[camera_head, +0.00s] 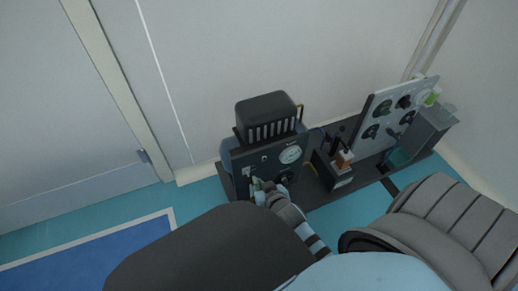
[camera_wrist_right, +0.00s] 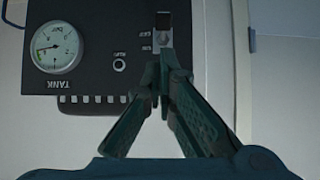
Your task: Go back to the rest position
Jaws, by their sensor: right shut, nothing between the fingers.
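My right gripper (camera_head: 264,187) is shut and empty in front of the dark control panel (camera_head: 243,164) of a compressor-like machine. In the right wrist view, its two fingers (camera_wrist_right: 163,75) come together just below a small switch (camera_wrist_right: 163,22) on that panel (camera_wrist_right: 100,25). I cannot tell whether the tips touch the panel. The wrist view shows the panel upside down, with a round gauge (camera_wrist_right: 56,47) marked TANK. The gauge also shows in the head view (camera_head: 290,155). My left gripper is not in view.
The machine's black ribbed top (camera_head: 267,108) stands near the wall. To its right are a small unit with an orange-brown part (camera_head: 344,159) and an upright panel with black knobs (camera_head: 392,115). A blue mat (camera_head: 95,262) lies on the teal floor at the left.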

